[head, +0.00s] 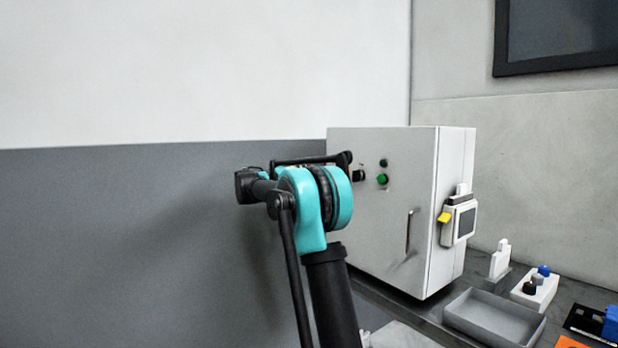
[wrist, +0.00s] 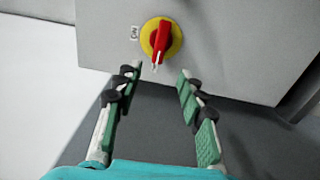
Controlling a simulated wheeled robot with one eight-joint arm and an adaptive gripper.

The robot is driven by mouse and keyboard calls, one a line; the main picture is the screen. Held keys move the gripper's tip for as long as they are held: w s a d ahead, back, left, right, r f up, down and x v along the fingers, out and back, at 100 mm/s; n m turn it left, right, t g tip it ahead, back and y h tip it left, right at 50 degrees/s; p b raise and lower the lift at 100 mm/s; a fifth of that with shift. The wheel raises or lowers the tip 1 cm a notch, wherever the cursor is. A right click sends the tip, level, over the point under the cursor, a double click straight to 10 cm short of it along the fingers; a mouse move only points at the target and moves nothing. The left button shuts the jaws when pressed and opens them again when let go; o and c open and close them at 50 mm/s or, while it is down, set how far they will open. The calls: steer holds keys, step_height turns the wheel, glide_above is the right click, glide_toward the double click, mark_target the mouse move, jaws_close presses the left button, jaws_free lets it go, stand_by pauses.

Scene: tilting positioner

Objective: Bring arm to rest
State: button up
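My arm rises in the middle of the head view, with teal and black joints in front of a light grey cabinet (head: 385,215). My gripper (wrist: 165,70) shows in the wrist view, its two fingers with green pads spread apart and nothing between them. Beyond the fingertips is a red rotary handle (wrist: 162,42) on a yellow round plate (wrist: 176,38), mounted on a grey box face (wrist: 240,40). The fingers look apart from the handle. My gripper's fingers cannot be made out in the head view.
A device with a screen and yellow tab (head: 459,222) is fixed to the cabinet's right side. A grey tray (head: 468,325), a white block with coloured knobs (head: 535,290) and a blue item (head: 611,323) stand on the dark bench to the right. The left side shows bare wall.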

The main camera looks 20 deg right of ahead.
steer(key=s+f+m+g+y, duration=0.2)
steer(key=s+f+y, duration=0.6)
steer(key=s+f, duration=1.5)
steer(key=s+a+f+m+y, duration=0.1)
steer(key=s+a+f+y, duration=0.3)
steer(key=s+f, duration=0.7)
steer(key=s+a+f+m+y, duration=0.1)
steer(key=s+a+f+y, duration=0.4)
steer(key=s+a+f, duration=0.3)
steer(key=s+f, duration=0.4)
steer(key=s, duration=0.2)
steer(key=shift+s+a, duration=0.15)
steer(key=shift+s, duration=0.05)
